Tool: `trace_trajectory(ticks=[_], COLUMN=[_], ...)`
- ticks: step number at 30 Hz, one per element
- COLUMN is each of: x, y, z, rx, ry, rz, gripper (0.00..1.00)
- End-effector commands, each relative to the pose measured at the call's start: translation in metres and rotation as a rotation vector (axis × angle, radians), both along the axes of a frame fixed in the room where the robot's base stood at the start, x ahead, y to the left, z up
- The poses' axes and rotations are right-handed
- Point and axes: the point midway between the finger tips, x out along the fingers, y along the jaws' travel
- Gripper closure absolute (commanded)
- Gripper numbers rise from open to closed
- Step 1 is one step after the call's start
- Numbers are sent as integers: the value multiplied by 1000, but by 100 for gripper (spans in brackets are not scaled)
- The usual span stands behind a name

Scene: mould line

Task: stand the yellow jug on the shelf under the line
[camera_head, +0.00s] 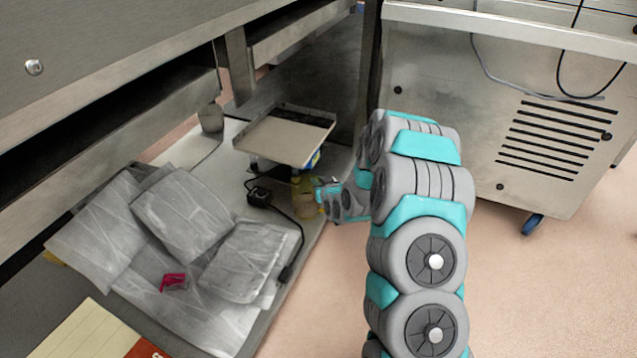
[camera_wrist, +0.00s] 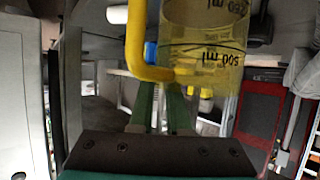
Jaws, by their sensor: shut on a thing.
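The yellow jug (camera_head: 304,198) is small and partly hidden in the head view, at the right edge of the low grey shelf (camera_head: 226,172) under the line. In the wrist view the jug (camera_wrist: 207,45) is clear yellowish with ml markings that appear upside down, and has a solid yellow handle (camera_wrist: 138,42). My gripper (camera_head: 322,193) reaches in from the right and is shut on the jug at its handle side. Its green fingers (camera_wrist: 160,90) show below the handle in the wrist view. I cannot tell whether the jug's base touches the shelf.
A shallow tray-topped stand (camera_head: 286,138) is close behind the jug. A black adapter (camera_head: 259,194) with a cable lies left of it. Grey bags (camera_head: 185,215) and a red clip (camera_head: 173,283) fill the near shelf. A steel cabinet (camera_head: 480,120) stands right; the floor between is clear.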

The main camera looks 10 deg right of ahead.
Motion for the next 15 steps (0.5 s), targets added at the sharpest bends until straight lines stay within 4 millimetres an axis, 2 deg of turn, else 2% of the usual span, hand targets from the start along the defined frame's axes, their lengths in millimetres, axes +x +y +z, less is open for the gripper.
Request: trace_trajectory(ticks=[5,6,13,15], x=[0,0,0,0], y=[0,0,0,0], z=[0,0,0,0], rx=[0,0,0,0], ry=[-3,-2,-2,-2], rz=[0,0,0,0], gripper=[100,83,57,54])
